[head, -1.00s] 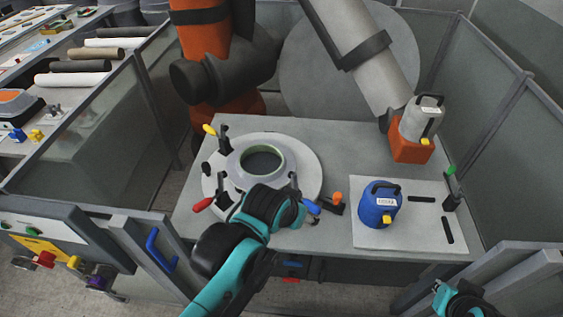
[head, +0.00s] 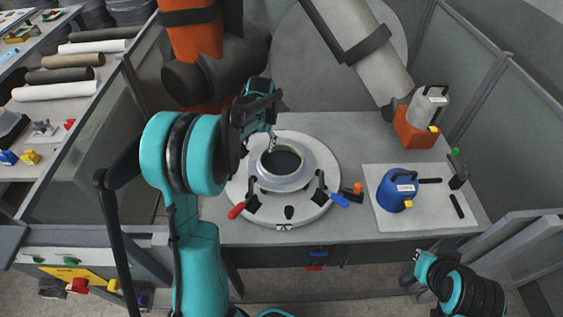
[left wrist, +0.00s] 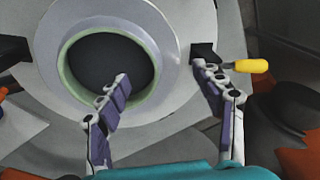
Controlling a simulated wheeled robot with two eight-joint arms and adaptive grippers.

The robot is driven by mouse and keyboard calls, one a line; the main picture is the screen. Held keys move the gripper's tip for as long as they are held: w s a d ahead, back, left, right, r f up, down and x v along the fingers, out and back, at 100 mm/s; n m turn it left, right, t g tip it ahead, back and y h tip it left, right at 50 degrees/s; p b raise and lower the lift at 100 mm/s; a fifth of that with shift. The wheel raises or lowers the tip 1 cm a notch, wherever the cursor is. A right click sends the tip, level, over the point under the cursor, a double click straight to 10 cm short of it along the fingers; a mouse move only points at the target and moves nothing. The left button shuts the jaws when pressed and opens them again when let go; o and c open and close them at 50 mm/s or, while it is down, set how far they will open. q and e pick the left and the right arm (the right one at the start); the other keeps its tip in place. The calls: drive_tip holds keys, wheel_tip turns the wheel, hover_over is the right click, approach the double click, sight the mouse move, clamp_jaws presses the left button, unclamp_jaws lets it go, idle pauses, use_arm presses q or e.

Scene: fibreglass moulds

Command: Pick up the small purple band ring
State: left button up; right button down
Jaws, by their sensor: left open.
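I cannot make out a purple band ring for certain in either view. A small dark purple piece (head: 145,299) shows at the lower left of the head view, partly hidden by my arm. My left gripper (head: 272,142) is over the rear left rim of the round grey mould (head: 325,190). In the left wrist view the gripper (left wrist: 160,77) has its two fingers wide apart with nothing between them. One finger overlaps the green-edged opening (left wrist: 66,80), and the other is beside a yellow-handled clamp (left wrist: 250,66).
Clamps with red (head: 236,211) and blue (head: 347,201) handles stand around the mould. A blue canister (head: 396,190) sits on a pale board (head: 425,222) to the right. An orange and grey canister (head: 415,130) is behind it. Screens (head: 440,75) enclose the table.

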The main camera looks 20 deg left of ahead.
sight(256, 156)
use_arm(q)
drive_tip(key=shift+w+a+f, duration=0.35)
drive_tip(key=shift+a+f, duration=0.25)
drive_tip(key=shift+f, duration=0.15)
drive_tip(key=shift+a+f, duration=0.2)
drive_tip(key=shift+f, duration=0.8)
drive_tip(key=f, duration=0.1)
drive_tip(key=f+b, duration=0.1)
drive_tip(key=f, duration=0.1)
drive_tip(key=w+a+f+b, duration=0.1)
drive_tip(key=f, duration=0.1)
drive_tip(key=shift+w+f, duration=0.1)
drive_tip(key=shift+f, duration=0.15)
drive_tip(key=shift+d+r, duration=0.1)
drive_tip(key=c, duration=0.4)
clamp_jaws()
